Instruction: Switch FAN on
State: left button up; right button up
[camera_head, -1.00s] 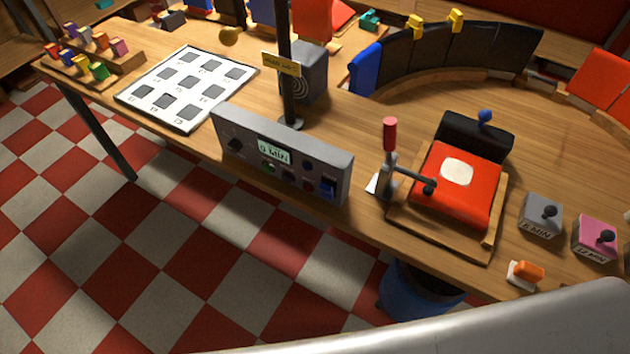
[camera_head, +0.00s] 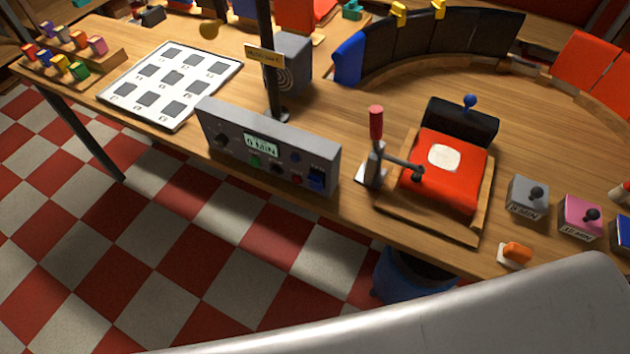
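No label reading FAN can be made out. A grey control panel (camera_head: 225,121) stands near the table's front edge, with a display reading what looks like "0 MIN". It carries a blue rocker switch (camera_head: 317,178) at its right end, a green button (camera_head: 255,160), a red button (camera_head: 297,180) and dark knobs. I cannot tell the rocker's position. A small orange switch (camera_head: 516,252) on a white base sits at the front edge further right. Neither of my grippers is in view.
A red-handled lever (camera_head: 376,123) stands beside a red press (camera_head: 443,185) on a wooden base, right of the panel. Grey (camera_head: 528,196) and pink (camera_head: 581,215) boxes with knobs sit at right. A dark post (camera_head: 268,60) stands behind the panel. Checkered floor lies in front.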

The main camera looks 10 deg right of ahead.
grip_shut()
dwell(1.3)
